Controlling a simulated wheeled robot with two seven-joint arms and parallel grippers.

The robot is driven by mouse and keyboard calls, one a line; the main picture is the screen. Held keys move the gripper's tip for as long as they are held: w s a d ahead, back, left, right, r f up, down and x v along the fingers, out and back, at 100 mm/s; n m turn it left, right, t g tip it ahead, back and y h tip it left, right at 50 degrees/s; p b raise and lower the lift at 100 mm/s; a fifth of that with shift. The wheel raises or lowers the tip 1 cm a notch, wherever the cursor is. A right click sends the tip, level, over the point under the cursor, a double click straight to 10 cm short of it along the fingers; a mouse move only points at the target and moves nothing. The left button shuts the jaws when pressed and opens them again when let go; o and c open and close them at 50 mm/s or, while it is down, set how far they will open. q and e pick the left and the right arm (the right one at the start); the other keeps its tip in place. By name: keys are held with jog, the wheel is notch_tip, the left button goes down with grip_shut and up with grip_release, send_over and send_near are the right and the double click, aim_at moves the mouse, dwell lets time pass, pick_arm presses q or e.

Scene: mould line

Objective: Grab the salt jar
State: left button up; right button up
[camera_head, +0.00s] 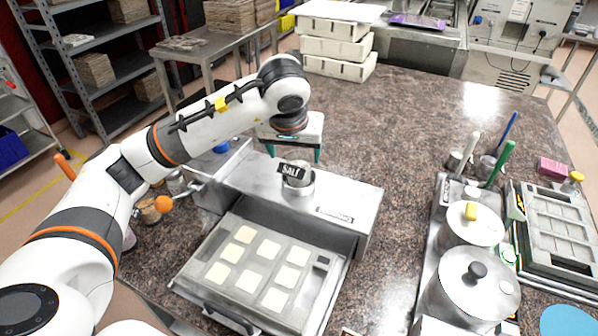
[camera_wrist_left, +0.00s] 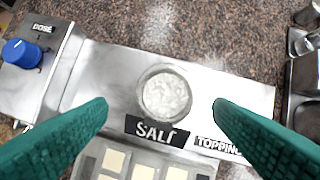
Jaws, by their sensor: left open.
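The salt jar (camera_head: 297,178) is a small metal jar with a black SALT label. It stands on top of the metal machine, behind its tray. In the left wrist view the salt jar (camera_wrist_left: 165,93) shows from above, round and filled with white salt, lying between the two green fingers. My left gripper (camera_head: 294,156) is open and empty, above and just behind the jar in the head view. In the left wrist view its fingertips (camera_wrist_left: 162,104) stand apart on both sides of the jar, not visibly touching it. My right gripper is not in view.
A mould tray (camera_head: 219,243) with several pale squares sits in front of the jar. Metal pots (camera_head: 480,283) with lids stand at the right. A blue DOSE knob (camera_wrist_left: 21,53) is left of the jar. Stacked white crates (camera_head: 338,47) stand behind. The counter between is clear.

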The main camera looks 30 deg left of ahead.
aim_at(299, 166)
pick_arm(q)
jog(key=shift+w+f, duration=0.3)
jog(key=shift+f, duration=0.35)
jog(key=p+x, duration=0.1)
jog(key=x, duration=0.1)
jog(key=p+x, duration=0.1)
jog(key=x, duration=0.1)
jog(key=shift+w+d, duration=0.1)
jog(key=shift+d, duration=0.1)
jog(key=shift+w+f, duration=0.25)
jog(key=shift+f, duration=0.35)
jog(key=c, duration=1.1)
